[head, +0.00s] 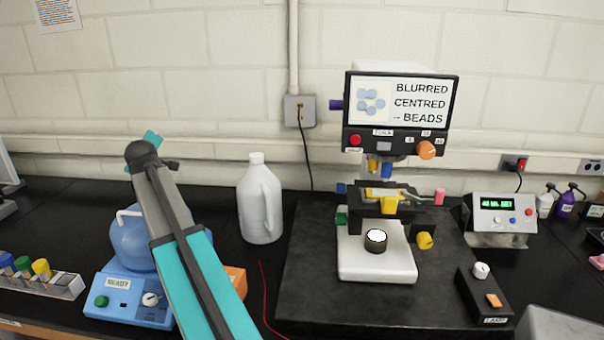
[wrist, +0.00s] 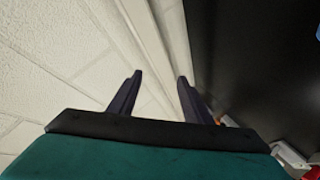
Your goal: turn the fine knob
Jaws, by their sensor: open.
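The microscope (head: 378,252) stands on a dark board on the bench, right of centre in the head view. A yellow knob (head: 425,241) is low on its right and a green knob (head: 341,217) low on its left. A blue knob (head: 341,188), pink knob (head: 439,196), orange knob (head: 427,150) and purple knob (head: 336,105) also show. No readable label marks the fine knob. The screen (head: 404,100) reads "BLURRED CENTRED - BEADS". My gripper (wrist: 160,77) is open and empty in the wrist view, facing wall and bench, well left of the microscope.
A white jug (head: 260,205) stands between my arm and the microscope. A lamp box (head: 484,296) and a display unit (head: 503,218) stand right. A red cable (head: 265,300) lies on the bench.

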